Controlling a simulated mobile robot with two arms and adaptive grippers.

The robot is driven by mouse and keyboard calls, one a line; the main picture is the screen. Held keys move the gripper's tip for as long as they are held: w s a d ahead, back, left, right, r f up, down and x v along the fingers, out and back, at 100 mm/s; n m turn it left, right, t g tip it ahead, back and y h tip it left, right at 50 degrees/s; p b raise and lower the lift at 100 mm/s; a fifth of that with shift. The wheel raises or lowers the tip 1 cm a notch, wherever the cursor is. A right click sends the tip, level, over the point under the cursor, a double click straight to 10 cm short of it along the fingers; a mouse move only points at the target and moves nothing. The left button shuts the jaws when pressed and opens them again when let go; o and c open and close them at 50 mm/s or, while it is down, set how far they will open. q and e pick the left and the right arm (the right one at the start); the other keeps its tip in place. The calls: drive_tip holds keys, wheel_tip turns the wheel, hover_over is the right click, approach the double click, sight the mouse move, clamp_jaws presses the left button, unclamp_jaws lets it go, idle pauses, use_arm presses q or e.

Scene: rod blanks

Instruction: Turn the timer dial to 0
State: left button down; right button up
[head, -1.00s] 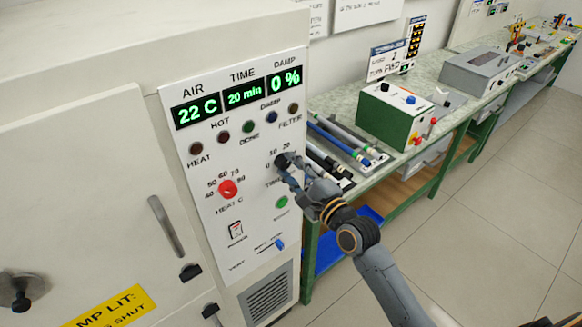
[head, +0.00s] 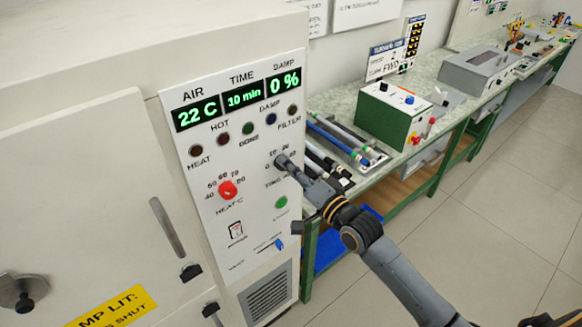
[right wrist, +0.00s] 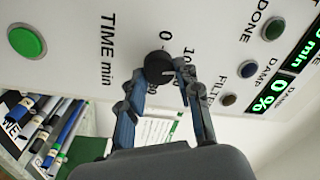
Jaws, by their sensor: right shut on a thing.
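The black timer dial (right wrist: 157,66) is on the white control panel, with printed numbers around it and the label TIME min beside it. My right gripper (head: 284,164) is shut on the dial, with a finger on either side of it in the right wrist view (right wrist: 156,80). The gripper covers most of the dial in the head view, and I cannot read where its pointer stands. The green TIME display (head: 243,95) reads 10 min. My left gripper is not in view.
A red heat dial (head: 228,190) is left of the timer dial, and a green button (head: 281,203) is below it. A blue vent slider (head: 279,243) sits lower. A bench (head: 345,181) with rods and a green box (head: 388,116) stands right of the cabinet.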

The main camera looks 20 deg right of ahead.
drive_tip(key=shift+s+a+r+n+g+p, duration=0.15)
drive_tip(key=shift+n+p, duration=0.3)
drive_tip(key=shift+n, duration=2.1)
drive_tip(key=shift+w+d+f+n+g+p, duration=0.1)
drive_tip(key=shift+n+p, duration=0.3)
drive_tip(key=shift+n, duration=2.2)
drive_tip(key=shift+s+a+r+n+g+p, duration=0.15)
drive_tip(key=shift+n+p, duration=0.3)
drive_tip(key=shift+n, duration=2.1)
drive_tip(key=shift+w+f, duration=0.1)
drive_tip(key=o, duration=1.1)
drive_tip(key=shift+o, duration=0.2)
drive_tip(key=shift+d, duration=0.1)
drive_tip(key=v, duration=1.2)
drive_tip(key=shift+w+d, duration=0.15)
